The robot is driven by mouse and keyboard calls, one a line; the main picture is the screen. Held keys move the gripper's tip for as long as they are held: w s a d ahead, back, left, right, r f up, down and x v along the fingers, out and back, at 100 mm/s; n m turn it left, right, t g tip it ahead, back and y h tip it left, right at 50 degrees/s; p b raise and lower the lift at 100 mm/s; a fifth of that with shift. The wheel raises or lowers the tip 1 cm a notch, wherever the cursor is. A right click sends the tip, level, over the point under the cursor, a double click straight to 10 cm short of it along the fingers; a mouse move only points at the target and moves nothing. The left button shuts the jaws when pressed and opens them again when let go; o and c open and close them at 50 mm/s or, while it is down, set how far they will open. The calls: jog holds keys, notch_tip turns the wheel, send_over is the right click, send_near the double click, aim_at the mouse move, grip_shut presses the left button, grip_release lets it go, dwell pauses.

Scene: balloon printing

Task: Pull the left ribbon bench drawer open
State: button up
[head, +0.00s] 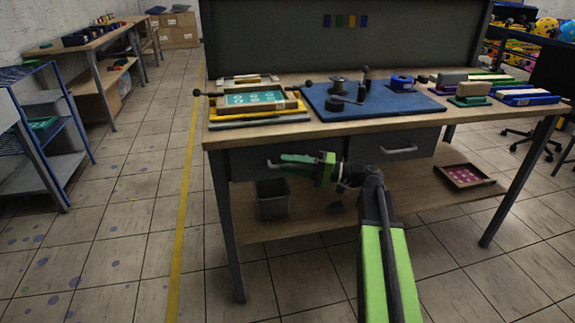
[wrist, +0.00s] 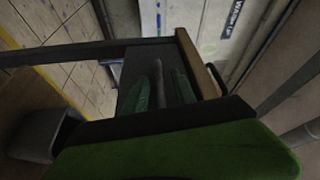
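The ribbon bench (head: 350,126) has a wooden top and two grey drawers side by side beneath it. The left drawer (head: 243,160) appears shut, its front level with the right drawer (head: 425,146). Its pale bar handle (head: 273,164) is partly hidden behind my gripper (head: 290,160). In the wrist view, the handle (wrist: 159,85) lies between the two green fingers of my gripper (wrist: 161,90), with small gaps visible on both sides. My gripper is open around the handle. Contact depth with the drawer front (wrist: 140,62) cannot be judged.
A grey bin (head: 272,200) and a red-brown tray (head: 464,175) sit on the lower shelf. The bench top holds a green-screened frame (head: 262,98) and a blue board (head: 370,107) with a dark device. Open tiled floor lies in front and left.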

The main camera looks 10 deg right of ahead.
jog(key=shift+a, duration=0.1)
grip_shut()
dwell(1.4)
